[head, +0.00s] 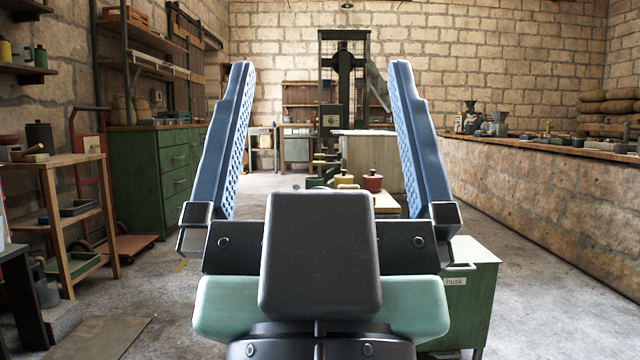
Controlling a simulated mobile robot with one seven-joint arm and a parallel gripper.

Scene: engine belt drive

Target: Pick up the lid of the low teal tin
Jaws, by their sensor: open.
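My gripper (321,68) is open and empty in the head view, its two blue textured fingers pointing up and wide apart. Beyond it, low in the gap between the fingers, small lidded tins stand on a wooden table (388,203). A dark green or teal tin (315,183) is at the left, a yellow tin (344,180) in the middle and a red tin (372,181) at the right. My gripper's body hides most of the table and the lower parts of the tins. I cannot tell for sure which is the low teal tin, and its lid is not clear.
A green bin marked "husk" (474,290) stands at the right front. A wooden shelf stand (75,165) and a green drawer cabinet (160,180) are at the left. A long stone counter (560,195) runs along the right. The floor between is mostly open.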

